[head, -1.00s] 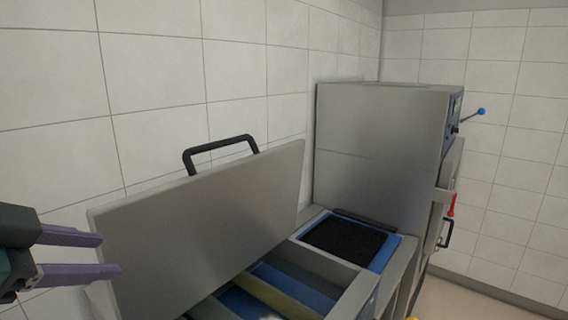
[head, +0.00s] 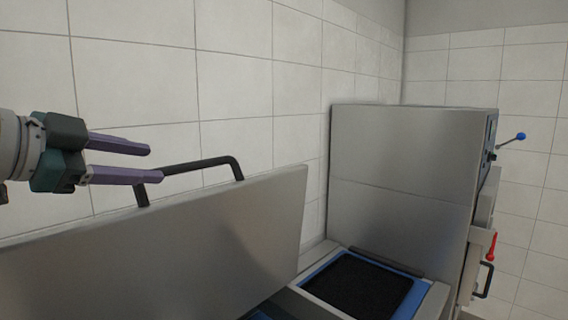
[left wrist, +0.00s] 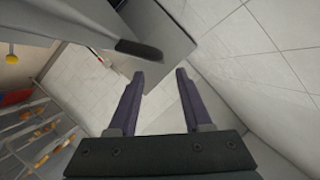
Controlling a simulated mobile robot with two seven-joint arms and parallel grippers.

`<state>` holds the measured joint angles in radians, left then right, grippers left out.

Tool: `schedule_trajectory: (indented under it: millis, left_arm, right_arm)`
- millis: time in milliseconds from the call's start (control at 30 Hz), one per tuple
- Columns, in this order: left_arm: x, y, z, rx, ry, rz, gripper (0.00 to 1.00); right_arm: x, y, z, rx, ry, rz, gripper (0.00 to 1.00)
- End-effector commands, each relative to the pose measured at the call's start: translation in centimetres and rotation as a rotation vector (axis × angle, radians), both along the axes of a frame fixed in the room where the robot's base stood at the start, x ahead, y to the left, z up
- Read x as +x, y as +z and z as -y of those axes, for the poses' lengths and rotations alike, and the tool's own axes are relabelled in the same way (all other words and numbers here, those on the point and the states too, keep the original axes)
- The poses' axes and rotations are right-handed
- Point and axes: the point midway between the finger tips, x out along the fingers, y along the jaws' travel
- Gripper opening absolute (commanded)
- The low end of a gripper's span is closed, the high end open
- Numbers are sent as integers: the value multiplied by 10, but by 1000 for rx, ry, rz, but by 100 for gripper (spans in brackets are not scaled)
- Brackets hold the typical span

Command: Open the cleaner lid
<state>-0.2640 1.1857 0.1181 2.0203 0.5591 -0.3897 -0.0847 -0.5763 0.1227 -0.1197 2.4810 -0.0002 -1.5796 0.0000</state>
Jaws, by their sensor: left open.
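The cleaner lid is a flat grey metal panel (head: 200,240), standing raised and tilted up above the blue-lined unit. Its black bar handle (head: 205,163) is on the top edge. My left gripper (head: 155,163) is open, its two purple fingers pointing right by the handle's left end. In the head view the lower fingertip overlaps the handle; I cannot tell whether they touch. In the left wrist view the open fingers (left wrist: 160,73) have nothing between them, and a dark bar (left wrist: 138,50), likely the handle, lies just beyond them. My right gripper is not in view.
A tall grey metal cabinet (head: 400,165) stands to the right, with a blue-framed black mat (head: 358,285) before it. A blue-knobbed lever (head: 520,137) and a red handle (head: 491,246) stick out on its right. A tiled wall (head: 250,90) runs behind.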

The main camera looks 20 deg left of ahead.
Motion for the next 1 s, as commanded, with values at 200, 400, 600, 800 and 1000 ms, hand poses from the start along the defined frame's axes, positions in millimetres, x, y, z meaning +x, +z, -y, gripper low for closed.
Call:
schedule_trajectory:
  millis: [200, 400, 600, 800, 1000]
  left_arm:
    - [18, -2, 4, 2, -2, 5, 50]
    - [39, -8, 6, -2, 0, 2, 50]
    - [63, -15, 11, -1, -2, 2, 50]
    - [81, -24, 13, 1, -1, -1, 50]
    - [87, -26, 14, 3, -3, 0, 50]
  right_arm:
    - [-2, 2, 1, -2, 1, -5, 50]
    - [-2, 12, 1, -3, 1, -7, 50]
    - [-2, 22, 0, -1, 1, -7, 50]
    - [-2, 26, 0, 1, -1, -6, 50]
    - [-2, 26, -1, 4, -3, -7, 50]
